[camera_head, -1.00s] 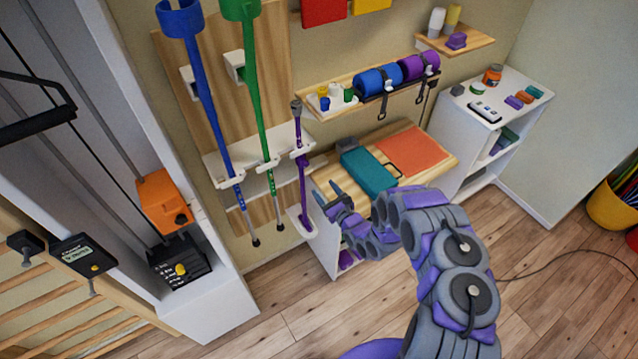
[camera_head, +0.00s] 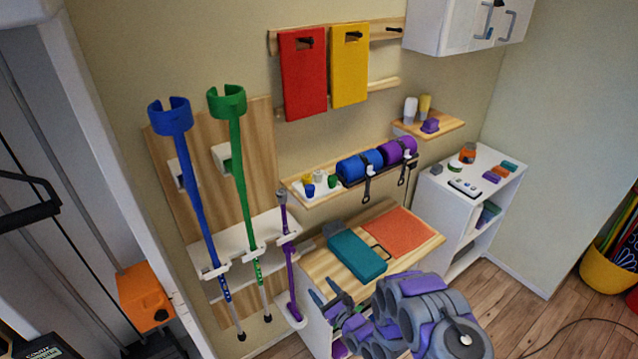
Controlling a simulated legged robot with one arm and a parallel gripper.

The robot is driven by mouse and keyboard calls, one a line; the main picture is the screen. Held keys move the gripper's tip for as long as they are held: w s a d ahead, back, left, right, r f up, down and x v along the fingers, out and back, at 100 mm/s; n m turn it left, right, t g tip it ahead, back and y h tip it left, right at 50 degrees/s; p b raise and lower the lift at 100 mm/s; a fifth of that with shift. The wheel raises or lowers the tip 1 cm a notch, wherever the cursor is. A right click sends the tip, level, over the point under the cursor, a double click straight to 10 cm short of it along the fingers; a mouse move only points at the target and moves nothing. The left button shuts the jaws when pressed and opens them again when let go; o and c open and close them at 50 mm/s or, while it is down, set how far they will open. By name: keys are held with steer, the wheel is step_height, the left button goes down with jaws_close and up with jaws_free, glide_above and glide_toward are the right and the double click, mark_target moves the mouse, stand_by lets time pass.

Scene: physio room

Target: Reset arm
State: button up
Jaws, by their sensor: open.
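My gripper (camera_head: 331,296) is in the lower middle of the head view, at the end of my purple and grey arm. Its two fingers are spread, with nothing between them. It is in front of the wooden-topped cabinet (camera_head: 314,268), left of and below the teal box (camera_head: 356,256) in the picture. The purple cane (camera_head: 291,277) stands in the wall rack just left of the fingers. I cannot tell how far the fingers are from the cabinet edge. My arm hides part of the cabinet front.
A blue crutch (camera_head: 198,205) and a green crutch (camera_head: 242,180) hang in the rack at left. A shelf (camera_head: 322,196) with blue and purple rolls is above the cabinet. A white shelf unit (camera_head: 453,215) stands at right.

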steer(key=w+d+r+n+g+h+b, duration=0.1)
steer(key=w+d+n+g+h+b, duration=0.1)
steer(key=w+d+n+h, duration=0.3)
steer(key=d+r+n+g+h+b, duration=0.1)
steer(key=d+n+b, duration=0.15)
steer(key=d, duration=0.45)
steer(key=s+d+r+n+g+h+b, duration=0.4)
steer(key=s+d+r+n+h, duration=0.25)
steer(key=d+r, duration=0.35)
steer(key=s+a+r+n+g+b, duration=0.2)
steer(key=s+a+n+g, duration=0.1)
steer(key=s, duration=1.1)
steer(key=s+a+r+n+g+y+b, duration=0.1)
steer(key=s+a+r+n+g+b, duration=0.2)
steer(key=s, duration=1.2)
steer(key=s+a+r+n+g+y+b, duration=0.1)
steer(key=s+n, duration=0.6)
steer(key=s, duration=0.8)
steer(key=a+r+g+b, duration=0.1)
steer(key=a+r+g, duration=0.1)
steer(key=a, duration=0.1)
steer(key=shift+s+a+r+g, duration=0.15)
steer(key=shift+s+a+g, duration=0.1)
steer(key=shift+g, duration=0.15)
